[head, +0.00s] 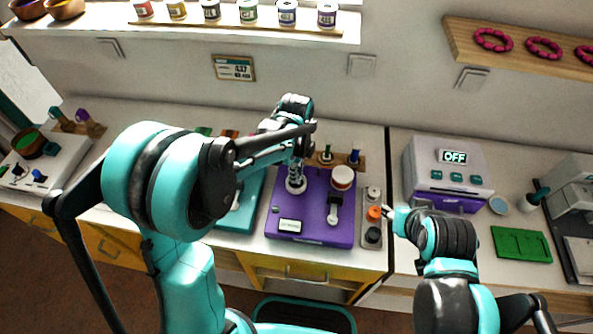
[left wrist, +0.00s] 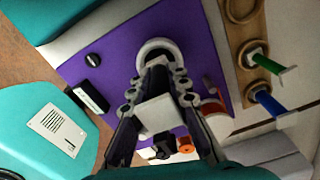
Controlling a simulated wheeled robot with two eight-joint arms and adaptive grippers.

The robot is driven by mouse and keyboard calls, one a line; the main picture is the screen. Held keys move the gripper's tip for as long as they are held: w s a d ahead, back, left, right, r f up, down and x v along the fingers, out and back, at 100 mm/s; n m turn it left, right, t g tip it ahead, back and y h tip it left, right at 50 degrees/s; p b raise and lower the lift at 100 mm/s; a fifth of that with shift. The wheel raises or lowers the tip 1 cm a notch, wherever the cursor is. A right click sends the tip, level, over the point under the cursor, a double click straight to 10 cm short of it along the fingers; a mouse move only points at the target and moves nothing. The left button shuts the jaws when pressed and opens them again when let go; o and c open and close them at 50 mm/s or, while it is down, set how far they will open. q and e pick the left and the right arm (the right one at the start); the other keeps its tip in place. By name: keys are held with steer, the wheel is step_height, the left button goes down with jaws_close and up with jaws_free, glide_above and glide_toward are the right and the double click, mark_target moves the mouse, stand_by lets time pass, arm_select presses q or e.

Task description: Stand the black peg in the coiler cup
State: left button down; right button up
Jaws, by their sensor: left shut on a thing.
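My left gripper (head: 297,166) is over the purple coiler (head: 312,220), directly above its white ring-shaped cup (head: 296,188). In the left wrist view the cup (left wrist: 160,45) shows just beyond the fingertips (left wrist: 155,72). The gripper is shut on a dark piece, seemingly the black peg (left wrist: 157,77), mostly hidden between the fingers. I cannot tell whether the peg's lower end is inside the cup or just above it. My right gripper (head: 388,212) is by the coiler's right side; its fingers are too small to judge.
A wooden rack behind the coiler holds a green peg (left wrist: 259,61) and a blue peg (left wrist: 267,102). A white spool (head: 342,178) stands on the coiler. A narrow panel with an orange knob (head: 374,212) is at right. A purple-fronted machine (head: 448,172) reads OFF.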

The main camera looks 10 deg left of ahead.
arm_select(q)
steer(key=shift+f+b, duration=0.3)
steer(key=shift+f, duration=0.25)
steer(key=shift+f, duration=0.2)
steer(key=c, duration=1.4)
jaws_free()
steer(key=shift+o, duration=0.2)
steer(key=shift+r, duration=0.1)
steer(key=shift+r+p, duration=2.35)
steer(key=shift+r, duration=1.05)
